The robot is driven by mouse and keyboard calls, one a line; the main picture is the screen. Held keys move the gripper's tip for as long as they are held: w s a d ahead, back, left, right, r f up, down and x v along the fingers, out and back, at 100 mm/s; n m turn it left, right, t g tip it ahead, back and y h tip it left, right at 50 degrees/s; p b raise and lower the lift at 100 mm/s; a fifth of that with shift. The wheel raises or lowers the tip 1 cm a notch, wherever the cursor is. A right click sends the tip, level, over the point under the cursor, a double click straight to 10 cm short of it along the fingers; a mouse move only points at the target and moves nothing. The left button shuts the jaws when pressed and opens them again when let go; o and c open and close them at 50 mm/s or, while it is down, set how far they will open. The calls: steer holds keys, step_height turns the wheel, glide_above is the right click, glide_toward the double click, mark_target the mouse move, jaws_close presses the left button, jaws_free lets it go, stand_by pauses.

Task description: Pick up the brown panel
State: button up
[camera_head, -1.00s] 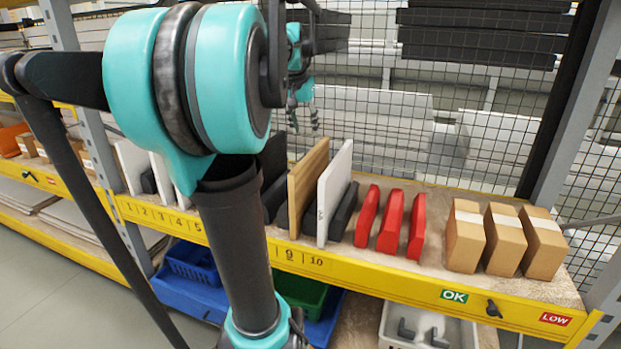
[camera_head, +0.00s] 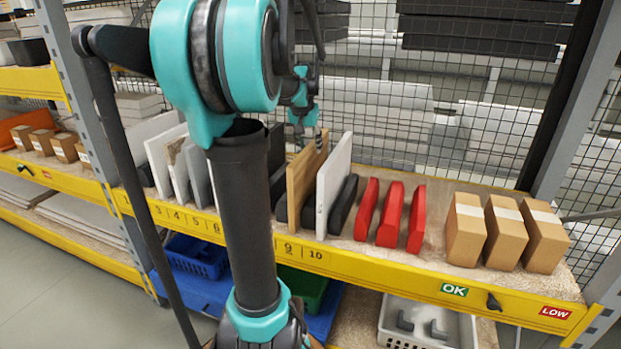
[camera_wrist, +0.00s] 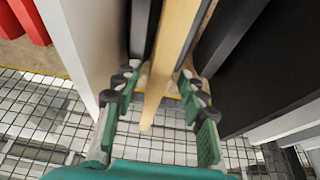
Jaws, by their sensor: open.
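The brown panel (camera_head: 300,192) stands upright on the shelf, near slots 9 and 10. My gripper (camera_head: 307,138) is at its upper part in the head view. In the wrist view my open gripper (camera_wrist: 157,84) has one finger on each side of the brown panel (camera_wrist: 168,62), with gaps showing between fingers and panel. The panel's end points back toward the palm. In the head view the fingers are small and partly hidden behind the panel's top.
A white panel (camera_head: 333,185) stands close to the right of the brown one. Dark blocks (camera_head: 343,205) stand beside it, then red pieces (camera_head: 391,215) and cardboard boxes (camera_head: 504,235). Black panels (camera_wrist: 250,60) are close on the other side. A wire mesh stands behind.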

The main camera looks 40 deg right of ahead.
mark_target(312, 155)
steer(key=x, duration=0.5)
steer(key=shift+s+d+f, duration=0.1)
jaws_close()
stand_by(0.4)
